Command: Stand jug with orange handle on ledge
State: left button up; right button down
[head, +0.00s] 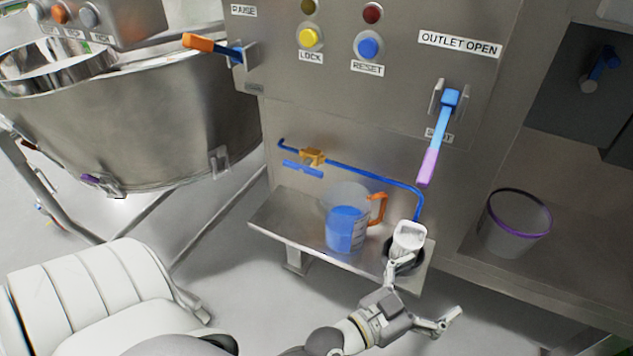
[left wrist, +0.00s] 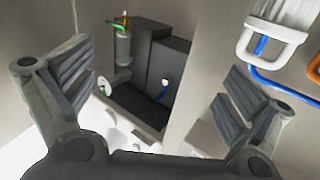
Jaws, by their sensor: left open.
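The clear jug with the orange handle (head: 346,228) holds blue liquid and stands upright on the steel ledge (head: 280,215), left of a white-handled vessel. Its orange handle (head: 378,208) points right; an orange loop also shows at the right edge of the left wrist view (left wrist: 314,72). My left gripper (head: 425,290) is open and empty, in front of the ledge's right end and apart from the jug. Its two fingers stand wide apart in the left wrist view (left wrist: 150,85). My right gripper is not in view.
The white-handled vessel (head: 408,237) is at the ledge's right end, by a dark round part, close to my left gripper. A thin blue pipe (head: 370,175) runs above the ledge. A purple-rimmed bucket (head: 515,225) stands right. A large steel bowl (head: 130,130) is left.

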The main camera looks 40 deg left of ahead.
pick_arm(q)
jog(key=s+f+m+g, duration=0.1)
jog(key=s+f+g, duration=0.35)
jog(key=f, duration=0.35)
jog(key=s+a+f+n+g+y, duration=0.3)
jog(key=s+a+f+g+y, duration=0.3)
jog(key=s+a+f+g, duration=0.3)
jog(key=s+a+f, duration=0.3)
jog(key=a, duration=0.1)
jog(key=shift+s+a+f+n, duration=0.15)
jog(key=shift+s+f+n, duration=0.15)
jog(key=shift+s, duration=0.1)
